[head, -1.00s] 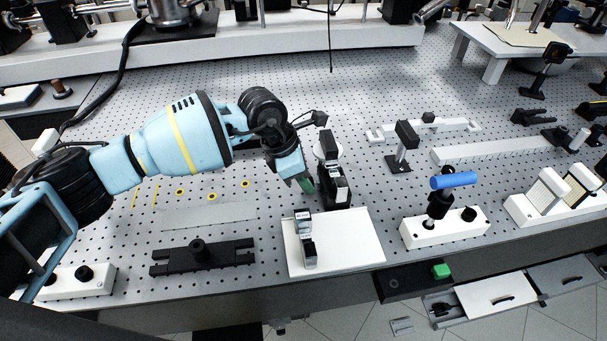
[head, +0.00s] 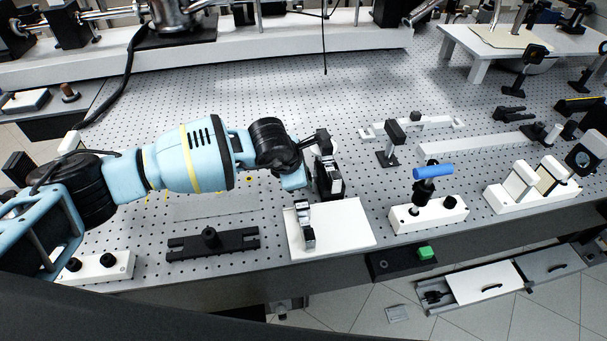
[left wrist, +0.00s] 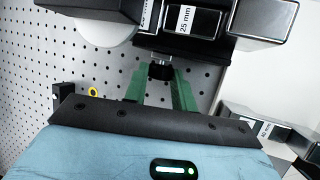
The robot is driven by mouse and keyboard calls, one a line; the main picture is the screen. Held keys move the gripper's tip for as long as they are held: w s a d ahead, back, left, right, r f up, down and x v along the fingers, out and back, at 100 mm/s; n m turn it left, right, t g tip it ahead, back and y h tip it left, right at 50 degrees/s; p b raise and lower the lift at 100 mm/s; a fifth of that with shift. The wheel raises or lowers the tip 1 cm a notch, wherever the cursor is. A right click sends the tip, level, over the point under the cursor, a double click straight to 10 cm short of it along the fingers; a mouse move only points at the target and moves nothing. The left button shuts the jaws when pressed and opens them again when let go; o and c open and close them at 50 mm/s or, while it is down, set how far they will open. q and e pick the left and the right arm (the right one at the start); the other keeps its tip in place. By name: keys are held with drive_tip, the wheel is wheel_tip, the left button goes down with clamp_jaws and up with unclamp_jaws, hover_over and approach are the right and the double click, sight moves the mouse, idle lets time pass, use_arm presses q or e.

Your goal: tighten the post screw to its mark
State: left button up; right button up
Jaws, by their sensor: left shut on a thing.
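The post assembly (head: 328,172), a black mount with a label, stands on the breadboard just behind the white plate. My left gripper (left wrist: 160,82) reaches it from the left; in the head view its fingertips are hidden behind the wrist and the mount. In the left wrist view the green fingers are on both sides of a small black screw head (left wrist: 160,70) on a short metal shaft, below a block labelled "25 mm" (left wrist: 186,20). The fingers are shut on this screw. I cannot make out a mark on it. My right gripper is not in view.
A white plate (head: 355,238) with a small labelled mount (head: 306,226) lies in front. A blue-handled tool (head: 433,171) stands in a white holder (head: 452,213) to the right. A black rail (head: 240,242) lies front left. Open drawers (head: 485,285) jut out below the table edge.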

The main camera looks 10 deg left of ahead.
use_arm(q)
drive_tip(key=shift+r, duration=0.1)
drive_tip(key=o, duration=1)
drive_tip(key=shift+v, duration=3.9)
